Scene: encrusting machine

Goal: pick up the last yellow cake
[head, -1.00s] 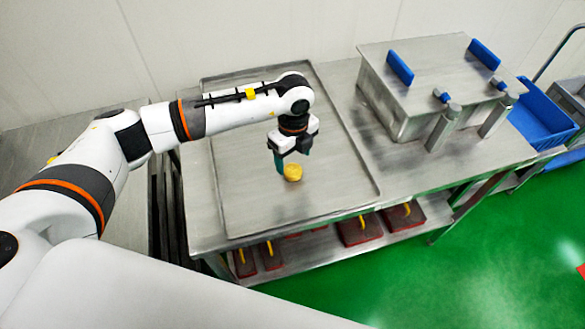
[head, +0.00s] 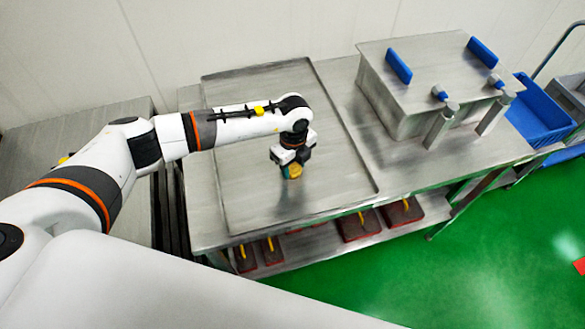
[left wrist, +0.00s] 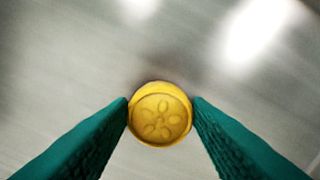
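The yellow cake (head: 291,172) is small and round, at the tray's middle. In the left wrist view the cake (left wrist: 160,115) shows a flower-like pattern on top. My left gripper (head: 290,168) points down over it, with its green fingers on both sides of the cake. In the left wrist view the two fingertips of this gripper (left wrist: 160,104) meet the cake's left and right edges, with no clear gap. The cake is at or very near the tray surface; I cannot tell if it touches. My right gripper is not in view.
The large metal tray (head: 250,205) is otherwise bare and lies on a steel table (head: 205,225). A steel box machine with blue handles (head: 425,75) stands to the right. A blue crate (head: 545,115) is farther right. Red-edged items (head: 358,226) are on the lower shelf.

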